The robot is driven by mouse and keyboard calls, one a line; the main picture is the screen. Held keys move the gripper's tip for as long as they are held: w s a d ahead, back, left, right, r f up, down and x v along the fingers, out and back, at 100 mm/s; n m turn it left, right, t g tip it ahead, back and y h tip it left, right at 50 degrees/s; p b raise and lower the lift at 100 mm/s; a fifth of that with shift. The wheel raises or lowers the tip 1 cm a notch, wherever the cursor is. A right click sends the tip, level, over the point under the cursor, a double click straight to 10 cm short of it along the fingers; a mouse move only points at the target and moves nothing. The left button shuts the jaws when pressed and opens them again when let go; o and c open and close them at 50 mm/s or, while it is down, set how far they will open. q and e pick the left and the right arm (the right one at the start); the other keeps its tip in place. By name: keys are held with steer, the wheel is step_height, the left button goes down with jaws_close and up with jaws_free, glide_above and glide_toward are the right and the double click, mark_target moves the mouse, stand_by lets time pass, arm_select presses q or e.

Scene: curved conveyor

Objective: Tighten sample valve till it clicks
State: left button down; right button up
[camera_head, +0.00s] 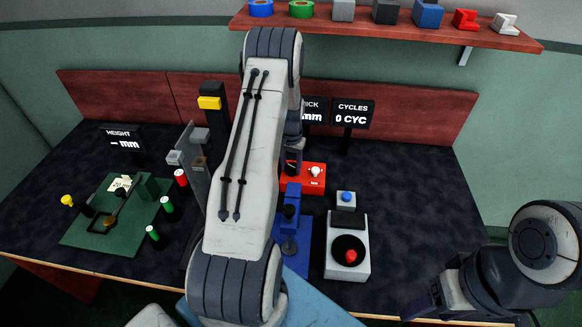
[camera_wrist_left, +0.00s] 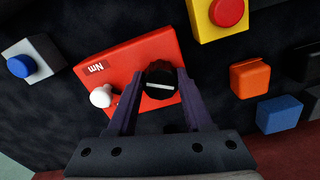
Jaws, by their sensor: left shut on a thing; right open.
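The sample valve looks to be the red box (camera_head: 318,184) on the dark table, behind the blue fixture in the head view. In the left wrist view the red box (camera_wrist_left: 126,62) has an "Nm" label, a white knob (camera_wrist_left: 101,96) and a black round knob (camera_wrist_left: 160,88) with a white line. My left gripper (camera_wrist_left: 163,76) is shut on the black knob, with one finger on each side. In the head view my left arm hides much of that gripper. My right gripper (camera_head: 432,302) is open and empty at the lower right, away from the valve.
A grey box with a red button (camera_head: 333,262) and a blue-button box (camera_head: 346,199) stand right of the blue fixture (camera_head: 293,193). A green board (camera_head: 90,237) lies at left. A yellow box (camera_wrist_left: 207,32) and orange block (camera_wrist_left: 250,78) show in the wrist view. The table's right side is clear.

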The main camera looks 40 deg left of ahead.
mark_target(291, 167)
stand_by(0.3)
arm_select(q)
steer(key=shift+c, duration=1.5)
jaws_free()
steer(key=shift+r, duration=0.1)
step_height(291, 167, up, 10)
steer(key=b, duration=0.1)
steer(key=shift+r, duration=0.15)
steer(key=shift+b, duration=0.3)
